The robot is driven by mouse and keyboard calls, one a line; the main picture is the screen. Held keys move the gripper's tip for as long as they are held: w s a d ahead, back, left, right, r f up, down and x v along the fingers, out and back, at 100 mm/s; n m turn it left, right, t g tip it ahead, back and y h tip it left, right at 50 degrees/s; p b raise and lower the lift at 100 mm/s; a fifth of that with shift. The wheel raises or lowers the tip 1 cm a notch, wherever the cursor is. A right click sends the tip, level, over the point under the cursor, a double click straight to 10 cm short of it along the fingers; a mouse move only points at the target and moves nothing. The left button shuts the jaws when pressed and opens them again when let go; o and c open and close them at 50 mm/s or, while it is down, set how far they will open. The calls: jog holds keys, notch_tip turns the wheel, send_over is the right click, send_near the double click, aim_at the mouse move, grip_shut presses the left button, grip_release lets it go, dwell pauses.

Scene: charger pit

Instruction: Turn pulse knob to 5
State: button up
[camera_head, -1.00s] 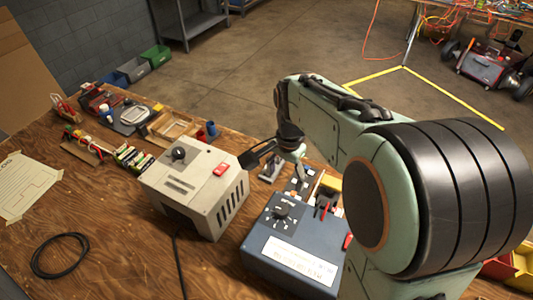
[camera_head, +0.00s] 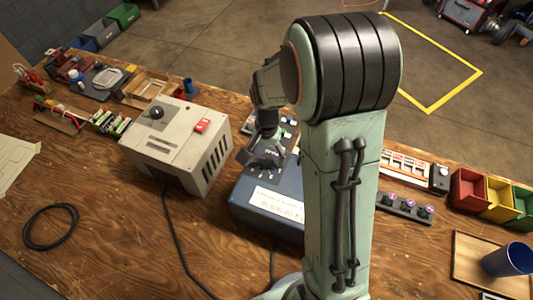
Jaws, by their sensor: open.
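A blue-grey box (camera_head: 262,192) with a white label stands on the bench, partly behind my arm. Its top carries a dark dial face with a knob (camera_head: 270,163) and small white marks; I cannot read the knob's setting. My gripper (camera_head: 254,154) is open, its dark fingers low over the dial end of this box. The fingers overlap the dial in the picture, and I cannot tell whether they touch the knob. A beige box (camera_head: 185,140) to the left has its own black knob (camera_head: 156,112) and a red switch (camera_head: 202,125).
A black cable runs in front of the beige box, and a coiled cable (camera_head: 50,227) lies at left. Coloured bins (camera_head: 497,201), a strip of knobs (camera_head: 404,207) and a blue cup (camera_head: 510,260) stand at right. The front middle of the bench is mostly clear.

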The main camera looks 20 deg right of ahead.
aim_at(267, 158)
grip_shut()
jog(key=shift+n, duration=0.6)
grip_release()
notch_tip(267, 158, up, 12)
